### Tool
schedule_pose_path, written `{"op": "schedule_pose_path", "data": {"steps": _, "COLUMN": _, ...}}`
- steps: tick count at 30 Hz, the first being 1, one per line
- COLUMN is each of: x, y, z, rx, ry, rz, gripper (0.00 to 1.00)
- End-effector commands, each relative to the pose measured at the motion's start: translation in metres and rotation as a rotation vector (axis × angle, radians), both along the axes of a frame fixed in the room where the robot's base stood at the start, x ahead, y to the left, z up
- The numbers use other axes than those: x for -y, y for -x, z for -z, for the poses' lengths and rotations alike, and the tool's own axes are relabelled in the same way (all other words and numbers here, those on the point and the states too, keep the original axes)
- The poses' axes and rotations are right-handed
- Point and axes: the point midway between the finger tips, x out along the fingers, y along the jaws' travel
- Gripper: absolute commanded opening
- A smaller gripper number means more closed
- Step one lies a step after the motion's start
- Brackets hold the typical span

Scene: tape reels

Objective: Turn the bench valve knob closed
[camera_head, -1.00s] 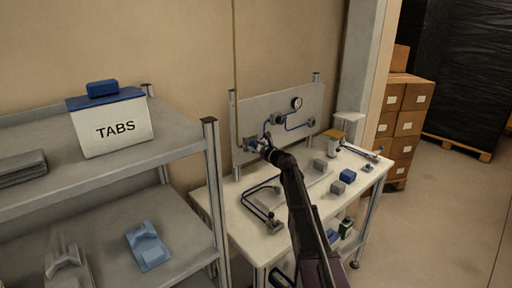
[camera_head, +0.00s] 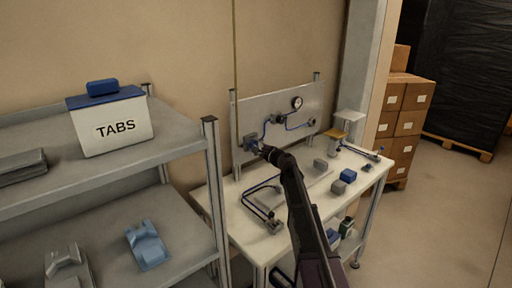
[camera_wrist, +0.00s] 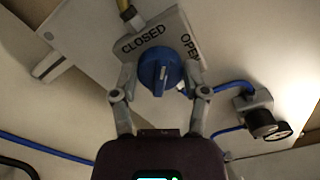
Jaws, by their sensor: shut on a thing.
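The blue valve knob (camera_wrist: 159,74) is on a grey valve plate (camera_wrist: 181,24) marked CLOSED on the left and OPEN on the right in the wrist view. Its raised grip runs roughly up and down the picture; which label it points to is unclear. My gripper (camera_wrist: 161,78) has one finger on each side of the knob and is shut on it. In the head view the valve (camera_head: 250,142) is at the left of the upright grey panel (camera_head: 290,112), and my gripper (camera_head: 262,151) reaches it from the lower right, partly hiding the knob.
A pressure gauge (camera_head: 297,103) and blue tubing are right of the valve. The white bench (camera_head: 237,213) below holds tube parts and several small blocks. A grey shelf (camera_head: 180,143) with a TABS box (camera_head: 112,125) stands left. Stacked cartons (camera_head: 405,125) are far right.

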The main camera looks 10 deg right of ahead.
Motion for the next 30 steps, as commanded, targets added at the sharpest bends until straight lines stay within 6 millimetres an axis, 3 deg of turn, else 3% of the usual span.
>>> {"op": "schedule_pose_path", "data": {"steps": 18, "x": 0.0002, "y": -0.0027, "z": 0.0009, "rx": 0.275, "ry": 0.467, "rz": 0.004, "gripper": 0.11}}
{"op": "schedule_pose_path", "data": {"steps": 30, "x": 0.0002, "y": -0.0029, "z": 0.0012, "rx": 0.348, "ry": 0.591, "rz": 0.004, "gripper": 0.11}}
